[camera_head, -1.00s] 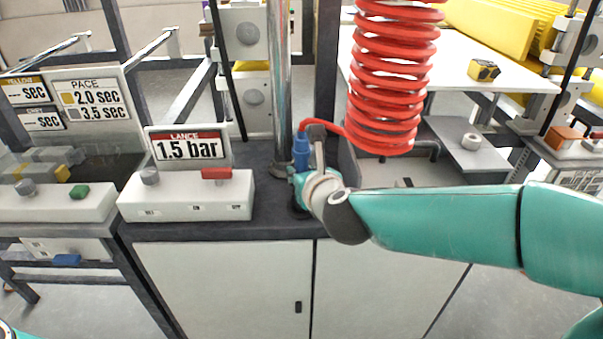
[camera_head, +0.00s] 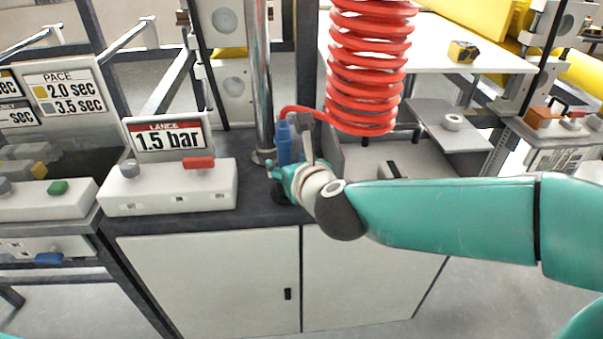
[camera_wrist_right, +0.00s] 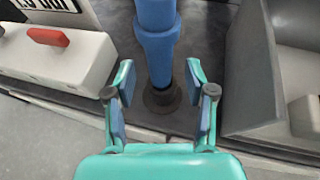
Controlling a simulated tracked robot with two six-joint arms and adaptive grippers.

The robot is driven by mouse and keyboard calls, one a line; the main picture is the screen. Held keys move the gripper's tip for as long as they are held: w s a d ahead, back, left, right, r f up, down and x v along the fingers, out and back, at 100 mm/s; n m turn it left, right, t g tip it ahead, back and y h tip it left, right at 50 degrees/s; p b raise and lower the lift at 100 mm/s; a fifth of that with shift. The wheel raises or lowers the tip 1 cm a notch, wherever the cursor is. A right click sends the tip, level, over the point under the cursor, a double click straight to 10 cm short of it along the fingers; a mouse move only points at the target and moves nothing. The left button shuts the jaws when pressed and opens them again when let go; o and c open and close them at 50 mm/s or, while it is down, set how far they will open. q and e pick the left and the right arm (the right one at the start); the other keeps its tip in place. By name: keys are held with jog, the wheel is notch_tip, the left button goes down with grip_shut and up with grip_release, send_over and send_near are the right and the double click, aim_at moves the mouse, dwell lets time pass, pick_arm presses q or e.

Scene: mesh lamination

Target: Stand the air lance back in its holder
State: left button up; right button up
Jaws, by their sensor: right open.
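In the right wrist view the lance (camera_wrist_right: 157,45) rises from a dark round holder (camera_wrist_right: 163,97) on the dark surface. My right gripper (camera_wrist_right: 160,82) is open, with one finger on each side of the lance's lower part and a gap visible on both sides. In the head view the right gripper (camera_head: 279,175) is at the lance, and its wrist partly hides the base. My left gripper is not in view.
A white control box (camera_head: 168,190) with a red switch and a "1.5 bar" sign (camera_head: 167,138) stands left of the lance. The red coiled hose (camera_head: 367,70) hangs to the right. A metal post (camera_head: 260,80) rises behind. A grey tray (camera_wrist_right: 295,75) lies right of the lance.

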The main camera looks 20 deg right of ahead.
jog(key=v, duration=0.9)
jog(key=shift+f, duration=0.1)
